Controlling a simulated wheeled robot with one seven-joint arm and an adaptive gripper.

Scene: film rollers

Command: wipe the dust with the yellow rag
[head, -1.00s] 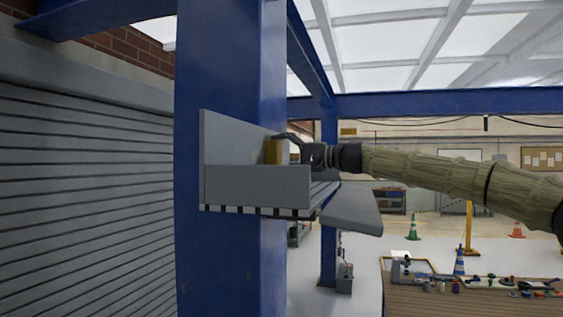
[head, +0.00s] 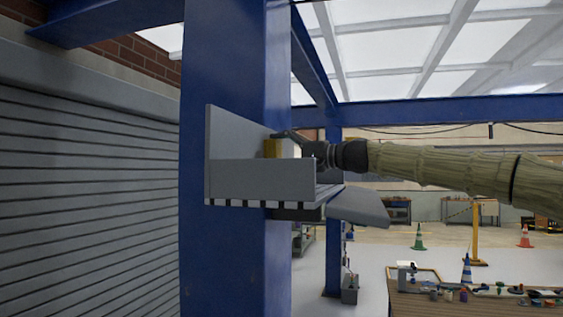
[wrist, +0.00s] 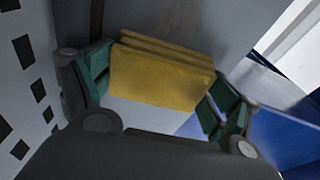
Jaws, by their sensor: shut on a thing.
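The yellow rag (head: 272,148) shows in the head view behind the front wall of a grey open-topped housing (head: 262,180). In the wrist view the folded yellow rag (wrist: 160,78) sits between the two green-padded fingers of my gripper (wrist: 158,92). My gripper (head: 294,146) reaches into the housing from the right and is shut on the rag. The rag's lower part is hidden by the housing wall in the head view. I cannot make out dust on the grey surfaces, nor whether the rag touches the back wall.
A thick blue post (head: 235,255) stands behind the housing. A grey sloped plate (head: 358,207) juts out at its right. Black slots line its lower edge. A cluttered table (head: 470,303) is at lower right, with cones (head: 419,237) on the floor beyond. A roller shutter (head: 85,200) fills the left.

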